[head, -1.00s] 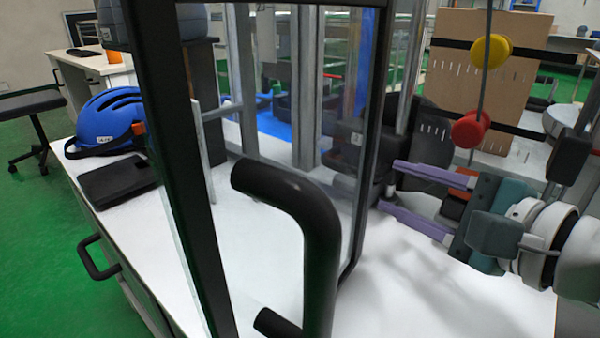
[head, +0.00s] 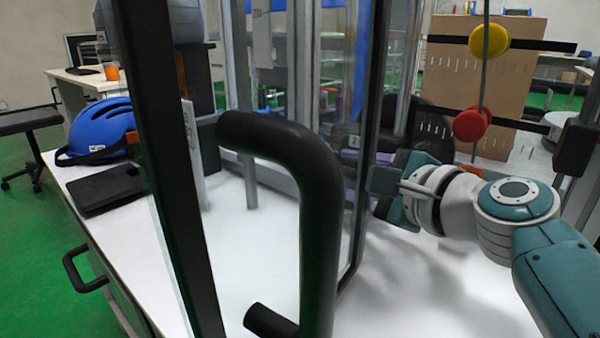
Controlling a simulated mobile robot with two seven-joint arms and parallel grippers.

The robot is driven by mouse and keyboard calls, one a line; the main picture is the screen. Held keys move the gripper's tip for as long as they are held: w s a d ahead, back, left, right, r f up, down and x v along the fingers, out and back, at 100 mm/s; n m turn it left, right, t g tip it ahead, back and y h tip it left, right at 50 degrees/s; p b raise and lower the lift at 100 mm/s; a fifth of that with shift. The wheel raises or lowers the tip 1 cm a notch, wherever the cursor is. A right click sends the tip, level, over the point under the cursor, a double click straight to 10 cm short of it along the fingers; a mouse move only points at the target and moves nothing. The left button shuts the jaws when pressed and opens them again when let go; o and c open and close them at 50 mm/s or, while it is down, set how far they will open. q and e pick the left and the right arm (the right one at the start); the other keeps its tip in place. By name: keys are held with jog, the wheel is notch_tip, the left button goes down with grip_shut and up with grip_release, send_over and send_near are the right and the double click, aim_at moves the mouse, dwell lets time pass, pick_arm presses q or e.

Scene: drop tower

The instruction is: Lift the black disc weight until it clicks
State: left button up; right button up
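I cannot clearly make out the black disc weight. A dark shape (head: 346,138) shows through the glass door, and I cannot tell whether it is part of the weight. My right gripper (head: 352,190) points left into the tower, behind the door's black edge frame. Its purple fingers show only faintly through the glass, so their opening and anything between them are hidden. My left gripper is not in view.
The glass door's black handle (head: 318,210) stands large in front. A yellow disc (head: 489,40) and red disc (head: 472,124) sit by a thin vertical rod at right. A blue helmet (head: 102,125) and black folder (head: 106,190) lie on the white bench (head: 240,225) at left.

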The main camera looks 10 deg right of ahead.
grip_shut()
dwell(1.3)
